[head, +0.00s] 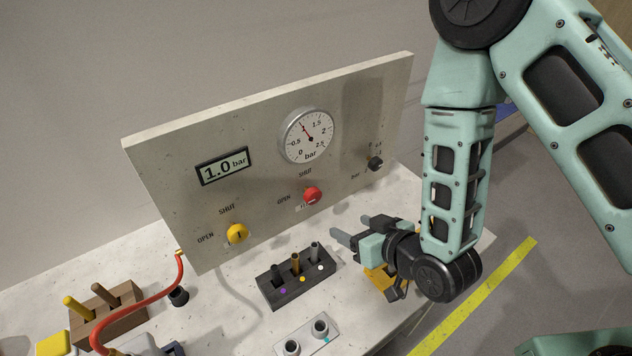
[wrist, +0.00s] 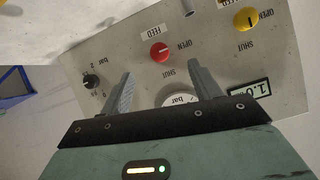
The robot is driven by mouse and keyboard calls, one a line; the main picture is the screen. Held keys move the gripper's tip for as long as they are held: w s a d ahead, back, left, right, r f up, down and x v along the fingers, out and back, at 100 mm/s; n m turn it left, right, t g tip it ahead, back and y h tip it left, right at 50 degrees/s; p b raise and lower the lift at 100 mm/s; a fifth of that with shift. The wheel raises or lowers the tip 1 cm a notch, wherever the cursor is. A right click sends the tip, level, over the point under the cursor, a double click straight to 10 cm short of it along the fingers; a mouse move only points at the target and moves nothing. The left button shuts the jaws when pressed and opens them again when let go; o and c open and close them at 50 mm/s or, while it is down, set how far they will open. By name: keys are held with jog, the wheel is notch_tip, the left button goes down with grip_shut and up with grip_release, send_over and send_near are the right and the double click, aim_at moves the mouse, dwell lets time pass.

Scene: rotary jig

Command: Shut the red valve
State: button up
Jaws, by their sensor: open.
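The red valve (head: 312,195) is a round knob on the upright grey panel (head: 260,120), below the dial gauge. SHUT is printed above it and OPEN to its left. In the wrist view, the red valve (wrist: 159,52) appears upside down, ahead of the fingers and between their lines, with a FEED tag beside it. Its pointer is too small to read surely. My gripper (head: 350,227) is open and empty, in front of the panel and lower right of the valve. In the wrist view my gripper (wrist: 160,70) shows both fingers apart, not touching the knob.
A yellow knob (head: 237,233) is left of the red valve; a black knob (head: 375,163) is right. The gauge (head: 309,136) and display (head: 224,166) show about 1.0 bar. A dark block with pegs (head: 283,290) and a grey two-socket block (head: 306,337) stand on the bench.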

jog(key=d+r+t, duration=0.1)
jog(key=b, duration=1.1)
send_near(315, 198)
jog(key=p+x, duration=0.4)
jog(key=x, duration=0.4)
jog(key=shift+w, duration=0.1)
jog(key=shift+x, duration=0.85)
jog(key=shift+c, duration=0.2)
jog(key=c, duration=0.9)
